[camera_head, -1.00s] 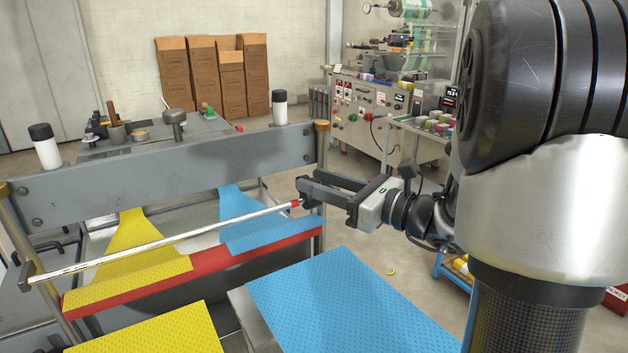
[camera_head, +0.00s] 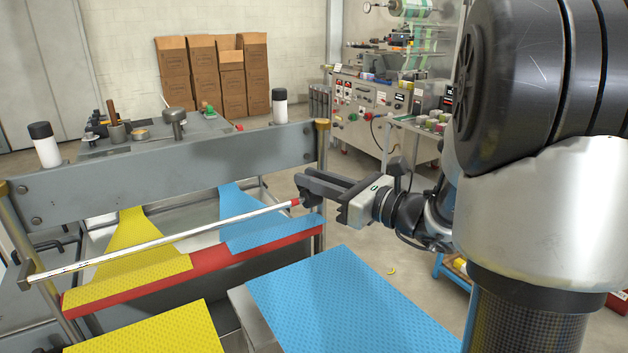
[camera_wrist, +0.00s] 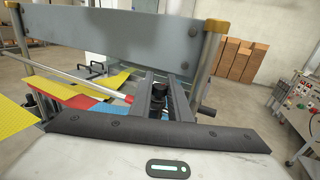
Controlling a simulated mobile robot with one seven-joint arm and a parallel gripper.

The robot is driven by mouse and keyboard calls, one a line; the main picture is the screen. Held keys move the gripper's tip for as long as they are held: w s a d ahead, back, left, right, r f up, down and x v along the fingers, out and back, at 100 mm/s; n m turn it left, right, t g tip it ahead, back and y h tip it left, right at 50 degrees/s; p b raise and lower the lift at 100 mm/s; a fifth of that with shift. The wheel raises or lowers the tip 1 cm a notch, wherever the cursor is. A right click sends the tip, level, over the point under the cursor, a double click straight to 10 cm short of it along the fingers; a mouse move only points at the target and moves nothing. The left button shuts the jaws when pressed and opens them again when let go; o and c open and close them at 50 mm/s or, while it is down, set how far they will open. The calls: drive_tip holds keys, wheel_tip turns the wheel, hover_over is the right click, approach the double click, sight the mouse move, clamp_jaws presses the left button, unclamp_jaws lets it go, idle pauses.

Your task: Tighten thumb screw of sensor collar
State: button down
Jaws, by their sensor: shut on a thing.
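My gripper (camera_head: 308,188) is at the right end of the white rod (camera_head: 170,240), beside the right post of the frame. In the wrist view my gripper (camera_wrist: 158,92) has its two dark fingers on either side of a black knob, the thumb screw (camera_wrist: 157,103), and is shut on it. The collar behind the screw is mostly hidden by the fingers. A red band (camera_head: 295,202) shows on the rod just left of the fingers. The rod's left end meets a dark bracket (camera_head: 27,270) on the left post.
A grey crossbeam (camera_head: 180,170) spans the frame above the rod. Yellow (camera_head: 130,275) and blue (camera_head: 260,232) webs run under the rod over a red bar (camera_head: 210,265). A larger blue sheet (camera_head: 350,300) lies in front.

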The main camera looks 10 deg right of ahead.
drive_tip(key=m+t+h+b, duration=0.1)
drive_tip(key=m+h+b, duration=0.1)
drive_tip(key=m+t+h+b, duration=0.1)
drive_tip(key=t+h+b, duration=0.1)
drive_tip(key=h, duration=0.1)
drive_tip(key=shift+a+f+m, duration=0.1)
drive_tip(key=shift+f+m, duration=0.1)
drive_tip(key=shift+m, duration=0.2)
drive_tip(key=m+h+b, duration=0.1)
drive_tip(key=h+b, duration=0.1)
drive_tip(key=h, duration=0.1)
drive_tip(key=shift+r+m+t, duration=0.15)
drive_tip(key=shift+m+t, duration=0.15)
drive_tip(key=shift+m, duration=0.1)
drive_tip(key=shift+b, duration=0.3)
drive_tip(key=c, duration=1.7)
unclamp_jaws()
drive_tip(key=shift+r, duration=0.1)
drive_tip(key=shift+o, duration=0.2)
drive_tip(key=shift+s, duration=0.15)
drive_tip(key=shift+s+d, duration=0.2)
drive_tip(key=shift+s, duration=0.1)
drive_tip(key=s+d+b, duration=0.3)
drive_tip(key=s+b, duration=0.5)
drive_tip(key=s, duration=0.8)
drive_tip(key=shift+s, duration=0.15)
